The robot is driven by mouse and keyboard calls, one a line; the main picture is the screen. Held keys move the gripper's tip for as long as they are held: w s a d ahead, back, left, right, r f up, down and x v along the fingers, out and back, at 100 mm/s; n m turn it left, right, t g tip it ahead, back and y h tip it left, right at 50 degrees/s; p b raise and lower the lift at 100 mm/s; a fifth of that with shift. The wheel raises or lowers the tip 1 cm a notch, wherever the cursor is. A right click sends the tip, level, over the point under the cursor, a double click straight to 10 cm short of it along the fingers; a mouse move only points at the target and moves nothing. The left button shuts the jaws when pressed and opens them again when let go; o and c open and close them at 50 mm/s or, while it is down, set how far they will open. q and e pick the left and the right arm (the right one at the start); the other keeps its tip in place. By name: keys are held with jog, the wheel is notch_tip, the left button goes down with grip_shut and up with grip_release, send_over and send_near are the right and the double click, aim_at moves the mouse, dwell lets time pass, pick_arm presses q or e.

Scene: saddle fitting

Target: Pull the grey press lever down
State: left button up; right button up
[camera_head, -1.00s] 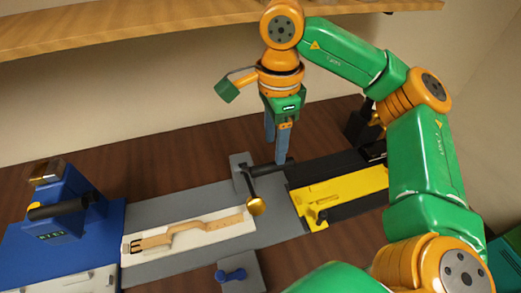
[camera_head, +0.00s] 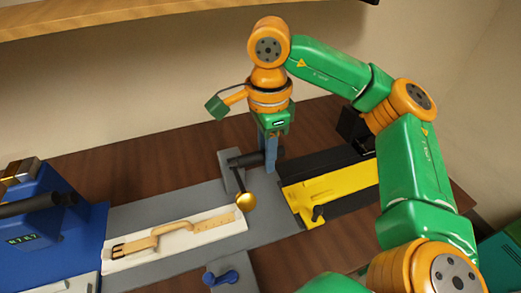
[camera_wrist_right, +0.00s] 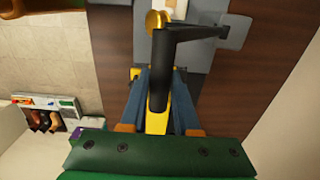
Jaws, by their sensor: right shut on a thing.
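The dark grey press lever (camera_head: 245,160) stands on a grey block at the back of the grey plate. A gold round end (camera_head: 246,202) hangs on its thin arm, above the end of a tan strap. My right gripper (camera_head: 271,168) points down with its blue fingers at the lever's right-hand grip. It is shut on that grip. In the right wrist view the black grip (camera_wrist_right: 159,85) runs between the fingers (camera_wrist_right: 157,95); the gold end shows beyond. The far end of the grip is hidden by the fingers in the head view. My left gripper is not in view.
The tan strap (camera_head: 205,227) with a buckle lies on a white strip. A yellow fixture (camera_head: 335,192) on a black base stands close right of the lever. A blue machine (camera_head: 40,240) stands left. A small blue lever (camera_head: 220,278) sits at the front.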

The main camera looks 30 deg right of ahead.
jog(key=shift+s+a+f+b, duration=0.1)
jog(key=shift+s+f+b, duration=0.35)
jog(key=shift+f+b, duration=0.35)
jog(key=shift+s+r, duration=0.1)
jog(key=shift+r, duration=0.15)
jog(key=s+a+f+b, duration=0.1)
jog(key=s+f+b, duration=0.3)
jog(key=f+b, duration=0.6)
jog(key=shift+s, duration=0.3)
dwell(0.4)
jog(key=shift+a, duration=0.1)
